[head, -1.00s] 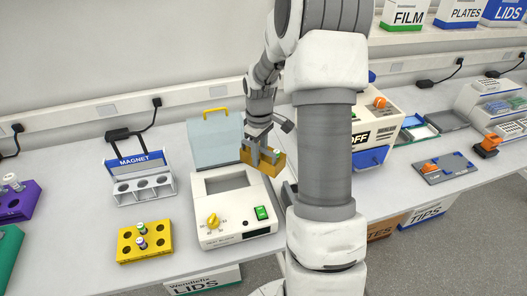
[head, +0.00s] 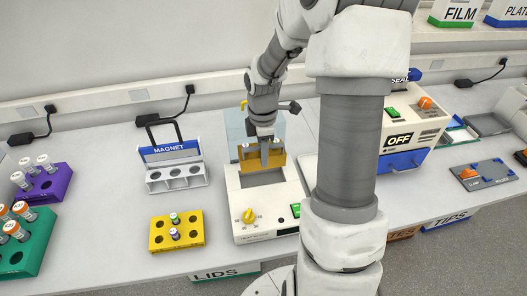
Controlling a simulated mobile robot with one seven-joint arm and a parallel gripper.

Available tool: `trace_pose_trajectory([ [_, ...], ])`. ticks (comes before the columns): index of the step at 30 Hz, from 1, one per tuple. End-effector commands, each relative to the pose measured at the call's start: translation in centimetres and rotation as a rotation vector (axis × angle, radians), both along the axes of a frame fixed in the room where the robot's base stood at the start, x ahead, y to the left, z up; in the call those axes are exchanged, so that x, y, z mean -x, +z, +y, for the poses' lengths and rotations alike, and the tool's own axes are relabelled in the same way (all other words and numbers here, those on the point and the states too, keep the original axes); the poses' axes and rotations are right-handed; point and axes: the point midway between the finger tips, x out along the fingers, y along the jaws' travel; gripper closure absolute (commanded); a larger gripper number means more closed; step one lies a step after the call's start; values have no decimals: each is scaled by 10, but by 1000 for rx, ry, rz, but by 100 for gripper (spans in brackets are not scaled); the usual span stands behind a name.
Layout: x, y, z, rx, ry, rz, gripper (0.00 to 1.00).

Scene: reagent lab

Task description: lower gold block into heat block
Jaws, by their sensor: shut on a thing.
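The gold block (head: 276,160) is in my gripper (head: 264,164), which is shut on it. The block hangs at the back edge of the heat block's opening, in front of the raised clear lid (head: 234,125). The heat block (head: 277,216) is a white unit with a yellow dial, a green switch and a dark rectangular well (head: 263,178). Much of the well shows empty in front of the gold block. I cannot tell how far above the unit the gold block is. The gripper fingers hide part of the block.
A yellow rack (head: 190,242) with two small vials stands left of the heat block. The magnet rack (head: 178,187) is behind it. Purple (head: 58,186) and green (head: 40,244) racks with tubes are at far left. A white machine marked OFF (head: 398,141) is right, beyond my arm.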

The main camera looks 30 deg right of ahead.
Motion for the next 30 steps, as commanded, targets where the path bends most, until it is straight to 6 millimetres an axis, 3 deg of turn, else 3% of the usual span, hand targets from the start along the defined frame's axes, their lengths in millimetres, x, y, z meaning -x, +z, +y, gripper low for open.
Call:
trace_pose_trajectory([
  [15, -1, -44, 0, 1, -2, -2, 100],
  [30, -1, -49, 0, 1, -3, -2, 100],
])
